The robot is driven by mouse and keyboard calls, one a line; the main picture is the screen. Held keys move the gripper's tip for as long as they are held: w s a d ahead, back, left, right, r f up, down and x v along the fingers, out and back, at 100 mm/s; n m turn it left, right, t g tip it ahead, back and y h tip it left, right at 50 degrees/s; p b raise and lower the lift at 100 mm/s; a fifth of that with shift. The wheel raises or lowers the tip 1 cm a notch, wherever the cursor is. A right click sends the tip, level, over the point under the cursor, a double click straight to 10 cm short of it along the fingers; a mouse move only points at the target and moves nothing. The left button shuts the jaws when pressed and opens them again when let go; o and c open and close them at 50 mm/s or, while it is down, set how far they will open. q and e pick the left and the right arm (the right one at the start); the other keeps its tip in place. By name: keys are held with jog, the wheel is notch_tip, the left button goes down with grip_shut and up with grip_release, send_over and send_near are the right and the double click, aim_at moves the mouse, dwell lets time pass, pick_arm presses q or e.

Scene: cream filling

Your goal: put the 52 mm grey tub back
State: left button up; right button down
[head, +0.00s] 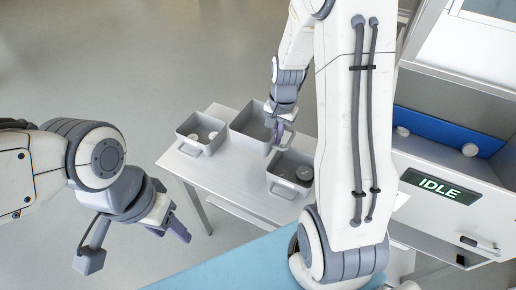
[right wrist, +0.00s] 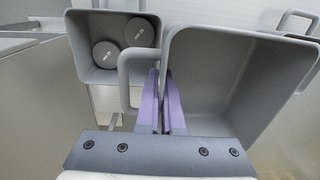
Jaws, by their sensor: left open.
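An empty grey tub (head: 243,126) is between two other grey tubs and looks larger and nearer in the right wrist view (right wrist: 240,45), apparently raised above the table. My right gripper (head: 281,135) is at its handle side. In the right wrist view, its purple fingers (right wrist: 164,95) are close together on the tub's wall, beside the handle. Another grey tub (head: 284,184) with round pieces stands in front. My left gripper (head: 167,229) is open and empty, left of the table. I cannot read the tub sizes.
The white table (head: 225,183) is clear in front of the tubs. A light blue surface (head: 225,272) lies at the bottom. Floor is open at the left.

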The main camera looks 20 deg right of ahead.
aim_at(248, 131)
jog(key=w+a+f, duration=0.1)
jog(key=a, duration=0.1)
jog(key=w+a+f, duration=0.1)
jog(key=w+f, duration=0.1)
jog(key=shift+w+a+p, duration=0.1)
jog(key=shift+a+p, duration=0.25)
notch_tip(248, 131, down, 4)
jog(key=shift+r, duration=0.1)
jog(key=shift+f, duration=0.2)
jog(key=shift+f, duration=0.5)
jog(key=c, duration=1.1)
grip_release()
jog(key=shift+o, duration=0.2)
jog(key=shift+r, duration=0.15)
